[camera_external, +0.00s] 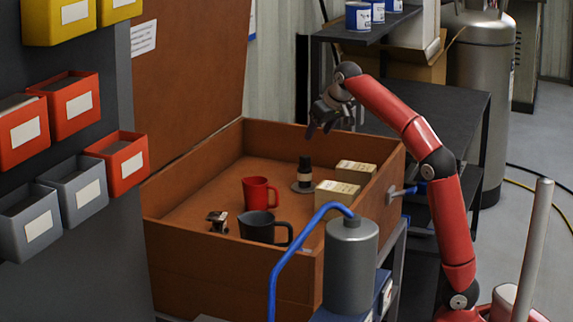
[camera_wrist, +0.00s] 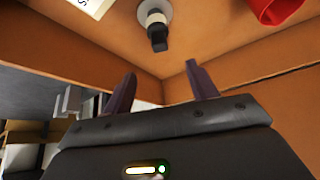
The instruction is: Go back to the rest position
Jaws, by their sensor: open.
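My gripper (camera_external: 322,122) is open and empty. It hangs above the back right part of a brown open box (camera_external: 222,258), higher than the things inside. In the wrist view its two dark fingers (camera_wrist: 158,88) stand apart with nothing between them. My red arm rises from the lower right and bends over the box's right wall.
The box holds a red mug (camera_external: 259,193), a dark grey mug (camera_external: 262,228), a black-topped item on a round base (camera_external: 304,172), two pale cartons (camera_external: 355,172) and a small metal part (camera_external: 217,221). A grey bottle (camera_external: 350,262) with a blue hose stands in front. Bins hang left.

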